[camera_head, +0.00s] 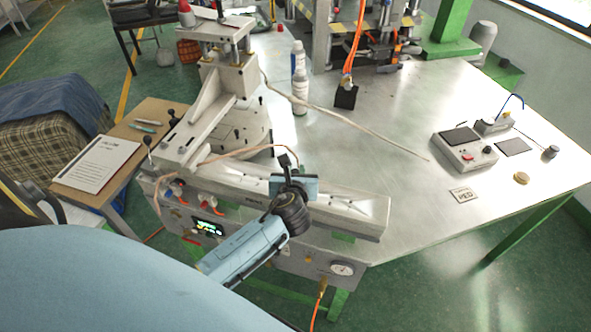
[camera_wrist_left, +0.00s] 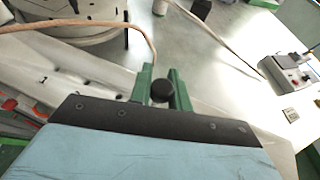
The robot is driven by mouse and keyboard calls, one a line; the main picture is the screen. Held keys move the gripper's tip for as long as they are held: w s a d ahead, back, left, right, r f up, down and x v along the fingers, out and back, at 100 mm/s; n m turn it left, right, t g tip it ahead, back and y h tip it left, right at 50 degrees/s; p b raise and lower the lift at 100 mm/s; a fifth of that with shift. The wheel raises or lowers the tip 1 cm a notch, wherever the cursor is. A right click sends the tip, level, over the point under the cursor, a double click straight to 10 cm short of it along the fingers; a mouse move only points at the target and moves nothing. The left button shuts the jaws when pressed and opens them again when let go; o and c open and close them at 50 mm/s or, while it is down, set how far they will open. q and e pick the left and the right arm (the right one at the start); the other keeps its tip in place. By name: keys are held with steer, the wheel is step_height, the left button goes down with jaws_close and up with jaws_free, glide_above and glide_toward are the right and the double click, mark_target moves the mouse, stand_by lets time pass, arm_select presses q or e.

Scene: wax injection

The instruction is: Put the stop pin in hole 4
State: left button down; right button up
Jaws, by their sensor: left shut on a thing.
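The stop pin shows as a round black knob (camera_wrist_left: 162,91) between the two green fingers of my left gripper (camera_wrist_left: 163,84) in the wrist view. The fingers are shut on it. In the head view my left gripper (camera_head: 287,168) is over the pale long rail (camera_head: 345,207) at the machine's front, with the dark knob at its tip. The pin's lower end is hidden. The rail carries small dark marks or holes, and a "1" is printed at the left in the wrist view. Hole 4 cannot be picked out. My right gripper is not in view.
The clamping machine (camera_head: 210,100) stands left of the gripper, with a thin hose near it. White bottles (camera_head: 299,92) stand behind. A scale-like device (camera_head: 464,150) is at the right. The metal table (camera_head: 400,110) is largely clear between them. A gauge (camera_head: 342,269) is on the front panel.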

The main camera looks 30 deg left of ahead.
arm_select(q)
steer(key=shift+f+b, duration=0.4)
steer(key=shift+f, duration=0.45)
steer(key=c, duration=1.2)
jaws_free()
steer(key=shift+c, duration=0.2)
steer(key=v, duration=1.3)
steer(key=shift+d, duration=0.2)
steer(key=shift+s, duration=0.15)
